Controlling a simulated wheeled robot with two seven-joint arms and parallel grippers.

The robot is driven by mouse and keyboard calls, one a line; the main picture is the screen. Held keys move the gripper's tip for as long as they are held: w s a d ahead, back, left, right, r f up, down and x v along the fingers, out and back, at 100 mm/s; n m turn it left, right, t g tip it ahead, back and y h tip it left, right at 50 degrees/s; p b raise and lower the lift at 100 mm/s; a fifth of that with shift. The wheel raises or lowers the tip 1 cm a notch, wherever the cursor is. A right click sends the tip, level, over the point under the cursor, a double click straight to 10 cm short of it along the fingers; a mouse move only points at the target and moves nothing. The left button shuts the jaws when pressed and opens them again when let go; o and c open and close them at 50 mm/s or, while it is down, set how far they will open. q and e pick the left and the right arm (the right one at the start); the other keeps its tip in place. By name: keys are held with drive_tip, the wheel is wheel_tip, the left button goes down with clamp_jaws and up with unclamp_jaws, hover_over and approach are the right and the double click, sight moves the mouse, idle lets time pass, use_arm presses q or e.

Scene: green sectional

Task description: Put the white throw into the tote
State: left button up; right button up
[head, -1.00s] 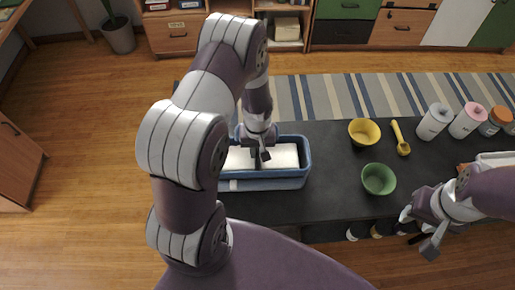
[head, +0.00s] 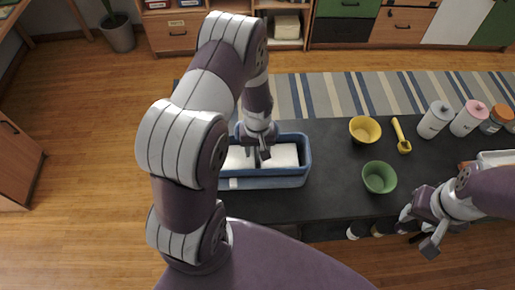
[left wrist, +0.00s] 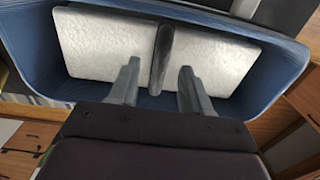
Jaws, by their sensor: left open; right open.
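The blue tote (head: 300,180) stands on the dark table, and its blue wall (left wrist: 290,65) also shows in the left wrist view. The white throw (head: 284,156) lies inside the tote; in the left wrist view the white throw (left wrist: 90,45) appears as a flat pale block with a dark strip across its middle. My left gripper (head: 258,158) points down over the tote, open, with its fingertips (left wrist: 158,75) apart above or at the throw; contact is not clear. My right gripper (head: 420,232) is open and empty at the table's front right.
A yellow bowl (head: 365,130), a green bowl (head: 379,178) and a yellow scoop (head: 401,137) stand right of the tote. Several jars (head: 467,119) line the back right. The dark tabletop (head: 335,185) is clear between tote and green bowl.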

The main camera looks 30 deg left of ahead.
use_arm(q)
wheel_tip(320, 180, up, 12)
drive_tip(key=b, duration=0.1)
drive_tip(key=shift+r, duration=0.15)
